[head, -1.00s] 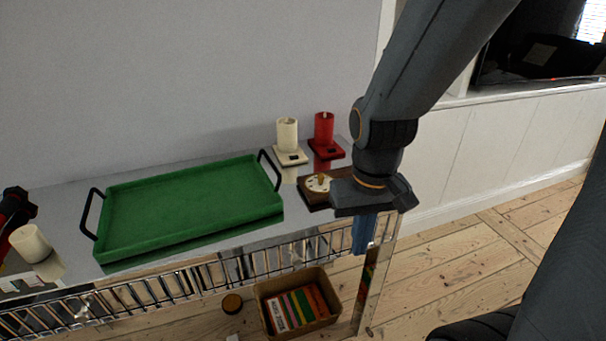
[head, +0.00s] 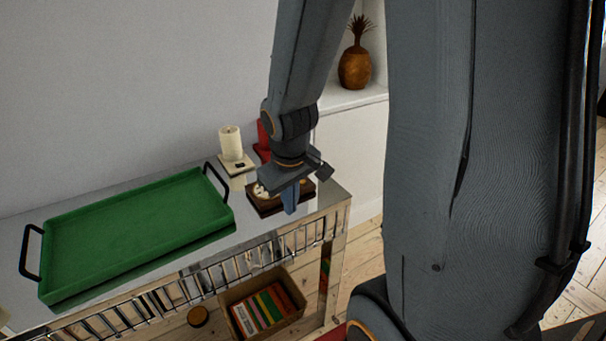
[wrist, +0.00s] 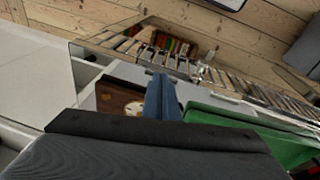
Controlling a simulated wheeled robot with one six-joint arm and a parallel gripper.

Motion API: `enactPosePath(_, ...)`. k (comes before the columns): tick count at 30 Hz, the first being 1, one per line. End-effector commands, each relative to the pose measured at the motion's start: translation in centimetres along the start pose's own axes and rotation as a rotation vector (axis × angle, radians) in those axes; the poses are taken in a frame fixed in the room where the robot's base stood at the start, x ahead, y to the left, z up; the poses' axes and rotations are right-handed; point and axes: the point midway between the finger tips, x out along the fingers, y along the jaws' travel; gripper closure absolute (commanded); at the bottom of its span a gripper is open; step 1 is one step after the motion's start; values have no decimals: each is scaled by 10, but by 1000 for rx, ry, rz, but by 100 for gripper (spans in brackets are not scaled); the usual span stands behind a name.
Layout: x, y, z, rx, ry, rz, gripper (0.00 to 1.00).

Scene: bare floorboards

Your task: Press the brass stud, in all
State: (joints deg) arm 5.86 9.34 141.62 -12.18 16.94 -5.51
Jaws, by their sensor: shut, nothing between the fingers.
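A dark wooden block (head: 265,207) with a pale round dial (head: 261,190) stands near the right end of the mirrored table. My gripper (head: 290,203) is shut, fingers pointing down, over the right part of the block and hiding part of the dial. I cannot make out the brass stud now, and cannot tell whether the fingertips touch the block. In the wrist view the blue fingers (wrist: 161,95) are together and empty, beside the dial (wrist: 134,108) on the wooden block (wrist: 112,97).
A green tray (head: 140,232) with black handles fills the table's middle. A box of books (head: 228,297) sits below. The table's right edge is near.

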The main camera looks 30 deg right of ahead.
Motion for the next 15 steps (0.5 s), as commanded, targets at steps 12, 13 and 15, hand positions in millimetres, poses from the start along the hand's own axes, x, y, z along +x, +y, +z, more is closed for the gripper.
enactPosePath(12,-13,132,-106,-552,438,118,100)
enactPosePath(13,-14,135,-109,-583,466,118,100)
enactPosePath(15,-15,141,-114,-645,522,117,100)
